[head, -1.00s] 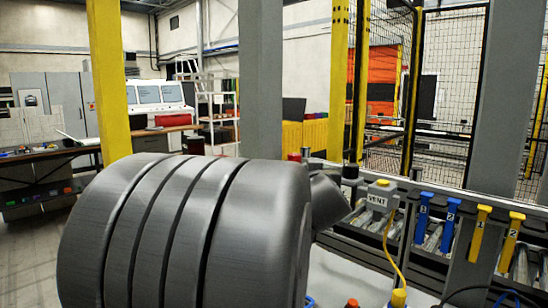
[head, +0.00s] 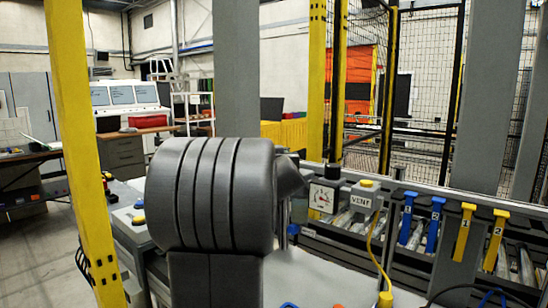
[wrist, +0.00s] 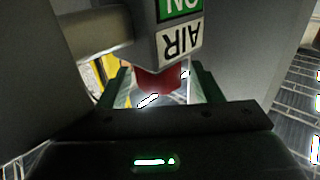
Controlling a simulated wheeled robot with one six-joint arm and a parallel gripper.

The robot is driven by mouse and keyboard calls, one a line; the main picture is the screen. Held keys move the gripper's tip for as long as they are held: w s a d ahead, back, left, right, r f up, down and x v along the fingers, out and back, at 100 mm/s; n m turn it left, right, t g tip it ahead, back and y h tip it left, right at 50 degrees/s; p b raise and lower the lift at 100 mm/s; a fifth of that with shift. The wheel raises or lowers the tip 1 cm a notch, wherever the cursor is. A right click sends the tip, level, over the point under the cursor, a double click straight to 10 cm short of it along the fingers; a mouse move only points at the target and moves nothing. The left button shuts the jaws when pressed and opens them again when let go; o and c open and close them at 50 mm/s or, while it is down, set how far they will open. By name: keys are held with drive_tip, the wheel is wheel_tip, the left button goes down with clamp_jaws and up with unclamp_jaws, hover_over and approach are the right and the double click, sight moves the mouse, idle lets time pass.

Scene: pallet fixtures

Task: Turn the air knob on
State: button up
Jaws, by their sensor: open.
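The air knob (wrist: 160,82) is red and shows in the wrist view, under a grey block (wrist: 168,48) with an upside-down "AIR" label and a green "ON" label. My gripper (wrist: 158,78) is open, with one dark green finger on each side of the knob. I cannot tell whether either finger touches it. The knob's turn position cannot be read. In the head view my thick grey arm fills the middle and hides the gripper and the knob.
In the head view a dial gauge (head: 323,195) and a grey VENT box (head: 363,200) with a yellow cable stand right of my arm. Blue levers (head: 433,225) and yellow levers (head: 465,230) line the rail farther right. A yellow post (head: 72,130) stands at left.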

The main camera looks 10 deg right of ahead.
drive_tip(key=shift+c, duration=0.5)
drive_tip(key=c, duration=0.9)
drive_tip(key=shift+r+p, duration=0.25)
drive_tip(key=shift+p, duration=0.7)
drive_tip(key=shift+r+n+y+p, duration=0.1)
drive_tip(key=shift+n+y+p, duration=0.25)
drive_tip(key=shift+p, duration=0.8)
drive_tip(key=shift+y+p, duration=0.35)
drive_tip(key=shift+p, duration=0.7)
drive_tip(key=n+y+p, duration=0.1)
drive_tip(key=y+p, duration=0.1)
drive_tip(key=p, duration=0.2)
drive_tip(key=shift+d+n, duration=0.1)
drive_tip(key=shift+n, duration=0.15)
drive_tip(key=shift+f+n+y+p, duration=0.25)
drive_tip(key=shift+n+y+p, duration=0.15)
drive_tip(key=shift+y+p, duration=0.3)
drive_tip(key=o, duration=1)
drive_tip(key=shift+f, duration=0.1)
